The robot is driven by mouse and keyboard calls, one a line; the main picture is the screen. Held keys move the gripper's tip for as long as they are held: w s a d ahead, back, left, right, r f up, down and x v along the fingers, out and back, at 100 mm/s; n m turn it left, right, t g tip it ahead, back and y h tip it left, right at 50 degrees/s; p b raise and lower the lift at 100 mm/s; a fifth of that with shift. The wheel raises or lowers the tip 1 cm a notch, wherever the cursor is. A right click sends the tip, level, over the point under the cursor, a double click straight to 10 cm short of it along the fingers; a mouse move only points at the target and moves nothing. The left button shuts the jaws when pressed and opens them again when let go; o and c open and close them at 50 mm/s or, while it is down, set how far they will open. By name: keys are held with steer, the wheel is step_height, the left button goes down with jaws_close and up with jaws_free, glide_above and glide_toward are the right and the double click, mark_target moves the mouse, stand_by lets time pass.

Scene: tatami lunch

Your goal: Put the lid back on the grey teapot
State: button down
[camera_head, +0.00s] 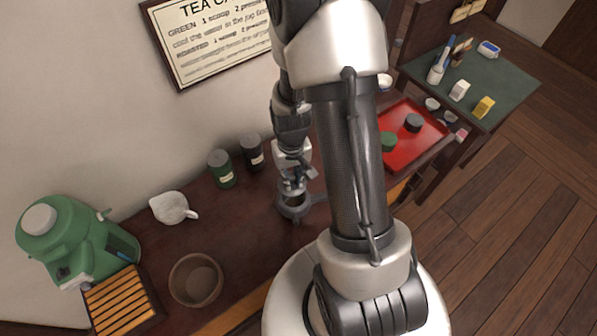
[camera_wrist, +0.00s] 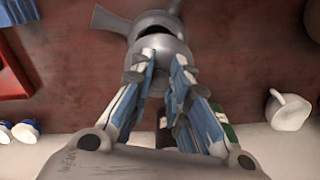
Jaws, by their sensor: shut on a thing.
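The grey teapot (camera_head: 295,211) stands on the dark wooden counter below my gripper (camera_head: 293,181). In the wrist view, the teapot (camera_wrist: 152,17) is at the top, with its side handle to the left and part of its dark opening showing. My gripper (camera_wrist: 160,72) is shut on the grey lid (camera_wrist: 158,50). The lid is over the near part of the opening and covers some of it. I cannot tell whether the lid touches the teapot's rim.
A green tea caddy (camera_head: 222,172) and a dark caddy (camera_head: 252,153) stand left of the teapot. Further left are a white pitcher (camera_head: 170,208), a brown bowl (camera_head: 181,288) and a green dispenser (camera_head: 76,232). A red tray (camera_head: 400,157) lies to the right.

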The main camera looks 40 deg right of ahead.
steer(key=shift+s+d+f+b, duration=0.1)
steer(key=shift+d+f+b, duration=0.15)
steer(key=shift+f+b, duration=2.2)
steer(key=shift+f, duration=0.7)
steer(key=shift+f, duration=0.2)
steer(key=c, duration=1.4)
jaws_free()
steer(key=shift+c, duration=0.2)
steer(key=shift+o, duration=0.4)
steer(key=o, duration=0.4)
